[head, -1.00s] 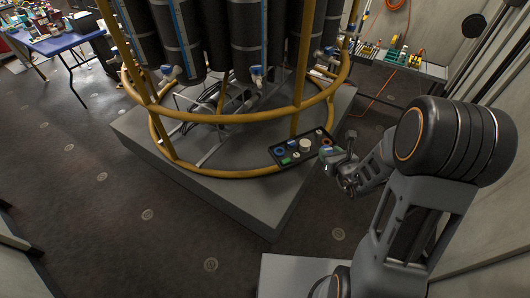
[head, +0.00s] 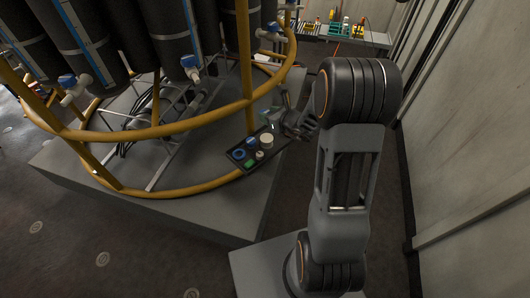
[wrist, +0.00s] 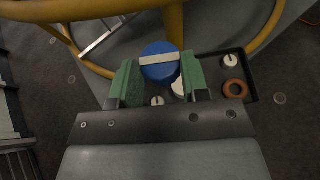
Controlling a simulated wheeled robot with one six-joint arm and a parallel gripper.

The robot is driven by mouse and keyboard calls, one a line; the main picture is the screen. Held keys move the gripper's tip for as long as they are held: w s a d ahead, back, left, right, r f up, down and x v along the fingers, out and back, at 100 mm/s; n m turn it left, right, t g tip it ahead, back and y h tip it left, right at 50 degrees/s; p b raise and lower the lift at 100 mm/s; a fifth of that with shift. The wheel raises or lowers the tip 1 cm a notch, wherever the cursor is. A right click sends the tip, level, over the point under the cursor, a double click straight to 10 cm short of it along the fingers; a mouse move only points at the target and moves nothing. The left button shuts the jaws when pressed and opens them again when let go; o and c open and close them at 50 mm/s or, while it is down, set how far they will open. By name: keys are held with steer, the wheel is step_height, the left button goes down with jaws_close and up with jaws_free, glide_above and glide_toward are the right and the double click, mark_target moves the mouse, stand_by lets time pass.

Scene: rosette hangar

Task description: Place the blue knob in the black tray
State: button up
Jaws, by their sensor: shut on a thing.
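The blue knob (wrist: 159,63), round with a pale bar across its top, sits between the green fingers of my gripper (wrist: 160,82) in the wrist view. The fingers are shut on its sides. The black tray (wrist: 251,82) lies below and to the right there, partly hidden by my gripper. In the head view the black tray (head: 268,158) rests on the grey plinth, and my gripper (head: 272,124) is near its far right end. The held knob is hard to make out in the head view. I cannot tell the knob's exact height above the tray.
The tray holds a blue ring (head: 239,154), a green piece (head: 249,163), a white cylinder (head: 266,141) and, in the wrist view, an orange ring (wrist: 235,88). A yellow rail (head: 215,117) curves close beside the tray. Valves and dark cylinders stand behind it.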

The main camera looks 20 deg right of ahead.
steer(key=w+d+f+b, duration=0.4)
steer(key=d+f+b, duration=0.3)
steer(key=d+b, duration=0.2)
steer(key=s+a+r+b, duration=0.2)
steer(key=s, duration=0.5)
steer(key=s+a+r+b, duration=0.1)
steer(key=s+b, duration=0.1)
steer(key=s, duration=0.5)
steer(key=shift+n+g, duration=0.3)
steer(key=w+f+b, duration=0.1)
steer(key=w+f, duration=0.2)
steer(key=w, duration=0.1)
steer(key=w+d+f+b, duration=0.1)
steer(key=w+f, duration=0.2)
steer(key=w+d+f+b, duration=0.1)
steer(key=w+f, duration=0.2)
steer(key=w, duration=0.1)
steer(key=shift+w+b, duration=0.3)
steer(key=shift+w+d+f, duration=0.1)
steer(key=shift+w+f, duration=0.45)
steer(key=shift+w+f+b, duration=0.15)
steer(key=shift+f+b, duration=0.35)
steer(key=shift+f, duration=0.4)
steer(key=shift+w+f+b, duration=0.1)
steer(key=shift+f+b, duration=0.35)
steer(key=shift+f, duration=0.4)
